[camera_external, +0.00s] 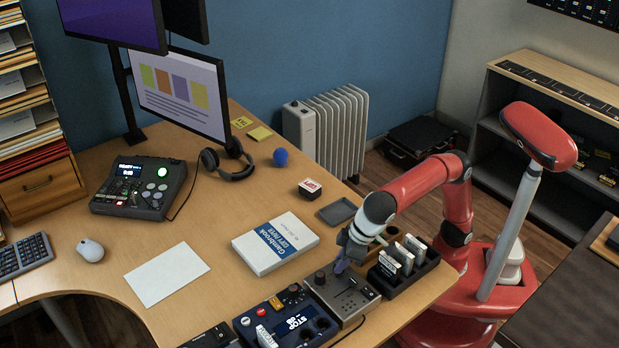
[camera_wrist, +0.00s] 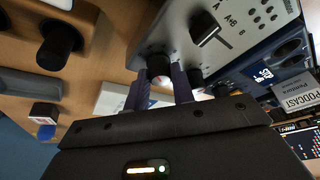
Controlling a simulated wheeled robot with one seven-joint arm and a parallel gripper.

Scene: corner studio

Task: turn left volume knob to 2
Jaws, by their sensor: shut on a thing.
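A grey mixer (camera_external: 343,299) lies near the front edge of the desk. In the wrist view its panel (camera_wrist: 247,20) fills the top right and carries a fader (camera_wrist: 205,31). My gripper (camera_external: 341,266) reaches down to the mixer's back edge. In the wrist view my gripper (camera_wrist: 162,88) has a finger on each side of a dark round knob (camera_wrist: 158,66) and is shut on it. Another dark knob (camera_wrist: 196,76) is just right of the fingers. The held knob's setting cannot be read, and the gripper hides it in the external view.
A black rack with white cartridges (camera_external: 403,262) stands close to the right of my gripper. A blue-screened device (camera_external: 287,322) adjoins the mixer on the left. A white and blue box (camera_external: 275,243) lies behind. The desk around the paper sheet (camera_external: 167,274) is clear.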

